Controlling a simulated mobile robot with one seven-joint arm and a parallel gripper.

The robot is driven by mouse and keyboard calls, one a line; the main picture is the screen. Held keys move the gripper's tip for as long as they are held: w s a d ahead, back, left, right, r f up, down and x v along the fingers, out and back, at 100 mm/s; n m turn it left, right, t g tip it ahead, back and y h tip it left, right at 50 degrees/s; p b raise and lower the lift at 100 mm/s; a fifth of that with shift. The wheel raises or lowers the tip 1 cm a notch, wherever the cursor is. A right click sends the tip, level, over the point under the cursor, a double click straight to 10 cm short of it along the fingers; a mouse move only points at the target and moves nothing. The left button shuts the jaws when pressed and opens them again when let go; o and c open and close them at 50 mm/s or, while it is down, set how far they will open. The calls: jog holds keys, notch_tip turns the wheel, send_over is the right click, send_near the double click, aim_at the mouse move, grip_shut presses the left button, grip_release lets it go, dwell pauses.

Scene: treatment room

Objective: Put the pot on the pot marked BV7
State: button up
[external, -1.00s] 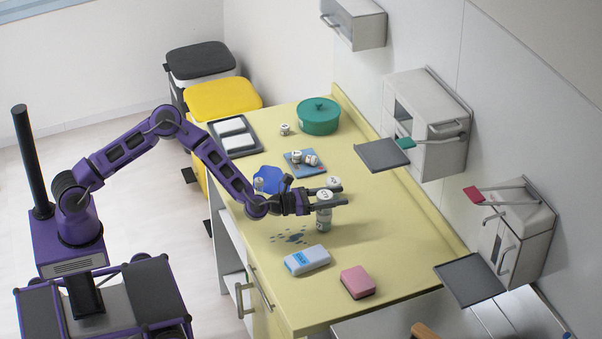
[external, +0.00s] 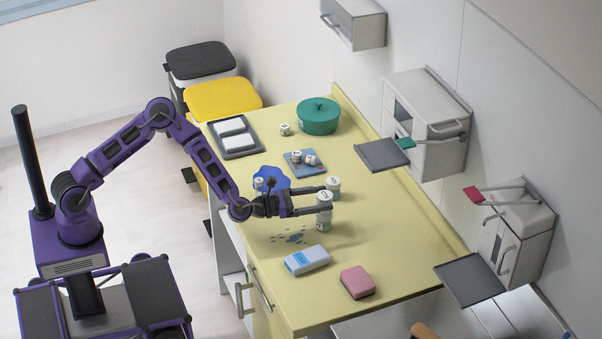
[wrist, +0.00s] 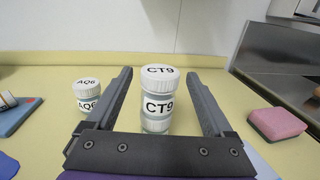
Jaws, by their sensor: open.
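A small pot with a white lid marked CT9 (wrist: 158,105) sits upright on another white-lidded pot (wrist: 155,127); the stack also shows in the external view (external: 324,212). The lower pot's marking is hidden behind my gripper's crossbar in the wrist view, and I read no BV7 anywhere. My gripper (wrist: 158,72) is open, with one finger on each side of the CT9 pot and gaps between; it also shows in the external view (external: 328,199). A pot marked AQ6 (wrist: 87,95) stands to the left, outside the fingers.
A blue tray (external: 293,168) holds several small pots. Another pot (external: 285,129) stands near the green round container (external: 319,115). A blue cloth-like patch (external: 272,180), a white-blue box (external: 307,260) and a pink block (external: 357,282) lie on the yellow counter (external: 390,250).

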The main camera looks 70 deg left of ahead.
jog(key=s+a, duration=0.1)
jog(key=s, duration=0.6)
jog(key=shift+s, duration=0.15)
jog(key=shift+a, duration=0.1)
